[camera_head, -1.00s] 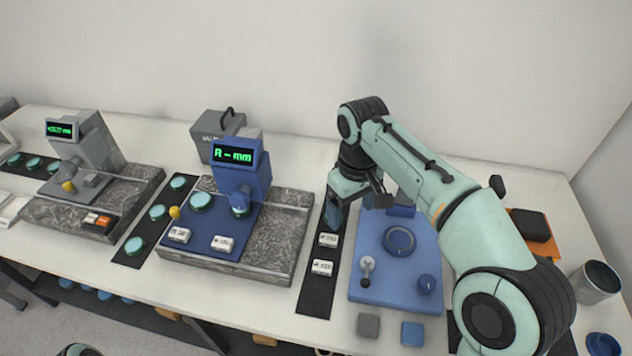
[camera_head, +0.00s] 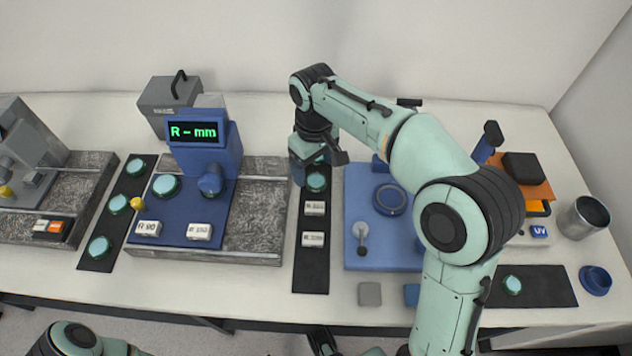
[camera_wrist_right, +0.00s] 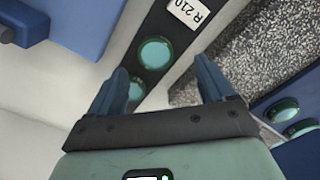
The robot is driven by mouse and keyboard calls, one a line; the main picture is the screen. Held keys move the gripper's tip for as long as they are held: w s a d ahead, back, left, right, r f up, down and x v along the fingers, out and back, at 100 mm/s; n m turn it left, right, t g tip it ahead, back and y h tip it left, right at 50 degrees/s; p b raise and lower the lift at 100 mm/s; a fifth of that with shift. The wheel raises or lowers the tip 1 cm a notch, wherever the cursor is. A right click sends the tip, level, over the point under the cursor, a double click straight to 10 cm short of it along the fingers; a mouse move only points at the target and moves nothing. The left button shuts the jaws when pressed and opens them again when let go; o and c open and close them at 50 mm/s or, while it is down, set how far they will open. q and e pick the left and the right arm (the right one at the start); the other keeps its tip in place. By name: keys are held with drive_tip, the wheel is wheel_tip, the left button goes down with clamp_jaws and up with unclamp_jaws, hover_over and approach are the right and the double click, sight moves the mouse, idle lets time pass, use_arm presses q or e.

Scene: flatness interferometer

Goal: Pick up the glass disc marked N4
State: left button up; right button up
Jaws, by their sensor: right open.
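Several teal glass discs lie on black strips on the bench. I cannot read the mark N4 on any of them. My right gripper (camera_head: 318,172) is open, pointing down over the far end of the middle strip (camera_head: 311,268). A disc (camera_head: 316,183) shows just below it, and another behind is mostly hidden. In the right wrist view, the open fingers (camera_wrist_right: 162,65) stand either side of the strip. One disc (camera_wrist_right: 155,53) lies beyond the fingertips, and a second (camera_wrist_right: 135,90) is partly behind the left finger.
Left of the gripper stands a blue interferometer (camera_head: 205,155) on a granite slab (camera_head: 262,225). Right of it is a blue plate (camera_head: 375,255) with a ring and knob. White label blocks (camera_head: 314,208) lie on the same strip, nearer me. A metal cup (camera_head: 585,217) stands far right.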

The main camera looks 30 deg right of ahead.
sight(316, 180)
drive_tip(key=f, duration=0.3)
drive_tip(key=f+b, duration=0.1)
drive_tip(key=f, duration=0.1)
drive_tip(key=shift+w+d, duration=0.1)
drive_tip(key=shift+d, duration=0.2)
drive_tip(key=c, duration=1.1)
drive_tip(key=shift+c, duration=0.2)
drive_tip(key=shift+r, duration=0.15)
